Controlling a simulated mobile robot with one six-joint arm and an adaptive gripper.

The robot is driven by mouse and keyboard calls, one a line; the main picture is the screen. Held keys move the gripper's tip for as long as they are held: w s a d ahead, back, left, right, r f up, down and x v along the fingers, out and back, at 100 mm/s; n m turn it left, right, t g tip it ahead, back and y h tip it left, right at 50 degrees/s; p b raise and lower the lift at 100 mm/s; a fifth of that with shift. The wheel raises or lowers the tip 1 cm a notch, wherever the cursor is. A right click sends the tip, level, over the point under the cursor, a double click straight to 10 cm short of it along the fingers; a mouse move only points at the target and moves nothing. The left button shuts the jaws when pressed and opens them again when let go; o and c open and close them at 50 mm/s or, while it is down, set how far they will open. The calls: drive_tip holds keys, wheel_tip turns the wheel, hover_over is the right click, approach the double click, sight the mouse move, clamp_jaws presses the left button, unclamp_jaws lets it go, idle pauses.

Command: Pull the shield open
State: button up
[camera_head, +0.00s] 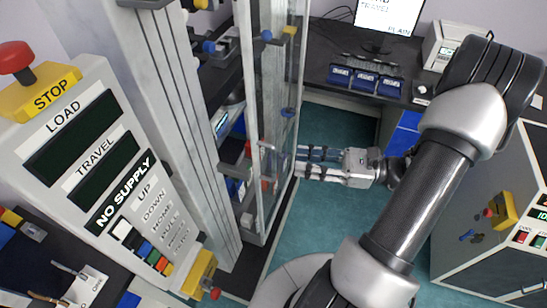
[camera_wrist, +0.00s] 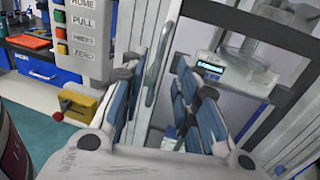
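The shield (camera_head: 284,120) is a tall clear panel in a pale frame, standing upright on the front of the test machine. It looks closed in the head view. My gripper (camera_head: 301,161) reaches in from the right, with its fingertips at or very near the shield's right side. The two fingers are apart. In the wrist view the gripper (camera_wrist: 156,72) shows blue-padded fingers with a clear gap between them. A pale upright frame bar (camera_wrist: 154,62) shows beyond and between them.
A control panel (camera_head: 97,165) with displays, buttons and a red stop knob (camera_head: 15,57) stands left. A dark desk (camera_head: 318,68) with a monitor (camera_head: 388,22) is behind. A cabinet (camera_head: 490,240) stands right. Teal floor (camera_head: 325,215) is free between.

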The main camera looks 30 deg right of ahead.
hover_over(274, 178)
drive_tip(key=shift+w+d+b, duration=0.1)
drive_tip(key=shift+w+b, duration=0.2)
drive_tip(key=shift+b, duration=0.15)
clamp_jaws()
idle(0.6)
